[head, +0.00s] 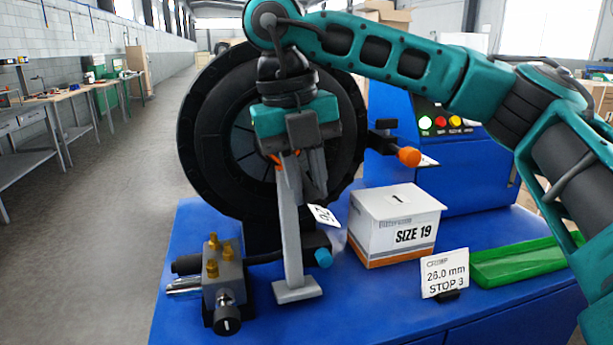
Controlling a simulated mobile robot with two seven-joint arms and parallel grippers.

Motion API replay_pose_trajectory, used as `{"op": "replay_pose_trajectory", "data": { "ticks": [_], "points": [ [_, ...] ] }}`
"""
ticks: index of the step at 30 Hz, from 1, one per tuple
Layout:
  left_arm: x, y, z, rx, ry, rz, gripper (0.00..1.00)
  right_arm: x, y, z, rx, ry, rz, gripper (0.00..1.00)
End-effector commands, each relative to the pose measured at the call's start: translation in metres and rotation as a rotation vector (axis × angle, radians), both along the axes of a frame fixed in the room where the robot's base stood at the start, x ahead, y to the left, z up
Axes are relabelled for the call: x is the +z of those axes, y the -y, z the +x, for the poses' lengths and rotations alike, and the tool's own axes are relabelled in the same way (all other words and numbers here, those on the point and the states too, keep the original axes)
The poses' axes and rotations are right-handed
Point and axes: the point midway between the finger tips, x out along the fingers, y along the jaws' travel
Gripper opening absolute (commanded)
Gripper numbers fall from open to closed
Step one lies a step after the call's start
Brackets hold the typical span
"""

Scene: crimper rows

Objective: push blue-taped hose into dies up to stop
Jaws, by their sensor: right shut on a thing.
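My right gripper (297,172) points down in front of the large black crimper ring (192,150). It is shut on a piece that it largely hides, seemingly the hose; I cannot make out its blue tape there. The dies (243,140) show partly inside the ring, left of the gripper. A pale grey upright post with a flat foot (290,235) stands just below the gripper. A white tag (323,215) hangs tilted beside it. How deep the held piece sits and the stop are hidden. My left gripper is not in view.
A valve block with brass fittings (222,275) stands front left. A dark piece with a blue end (323,257) is behind the post. An orange-ended knob (408,156) sticks out.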

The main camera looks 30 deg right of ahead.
Motion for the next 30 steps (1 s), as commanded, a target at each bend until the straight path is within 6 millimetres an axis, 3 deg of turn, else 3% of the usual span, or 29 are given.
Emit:
{"op": "replay_pose_trajectory", "data": {
  "ticks": [6,7,15,21,30],
  "points": [
    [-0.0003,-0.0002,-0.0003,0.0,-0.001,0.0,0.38,-0.002,0.0006,-0.0005,-0.002,-0.008,-0.002,0.0],
    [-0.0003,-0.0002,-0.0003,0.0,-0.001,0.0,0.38,-0.0021,0.0006,-0.0006,-0.001,-0.009,-0.002,0.25],
    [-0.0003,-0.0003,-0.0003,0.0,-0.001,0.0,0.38,-0.0015,0.0001,-0.0006,0.0,-0.006,-0.001,0.51],
    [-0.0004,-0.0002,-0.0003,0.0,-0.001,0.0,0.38,-0.0022,0.0,-0.0009,0.001,-0.01,-0.001,0.54],
    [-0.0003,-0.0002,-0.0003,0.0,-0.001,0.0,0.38,-0.0014,-0.0002,-0.0007,0.002,-0.007,0.0,0.82]
  ]
}}
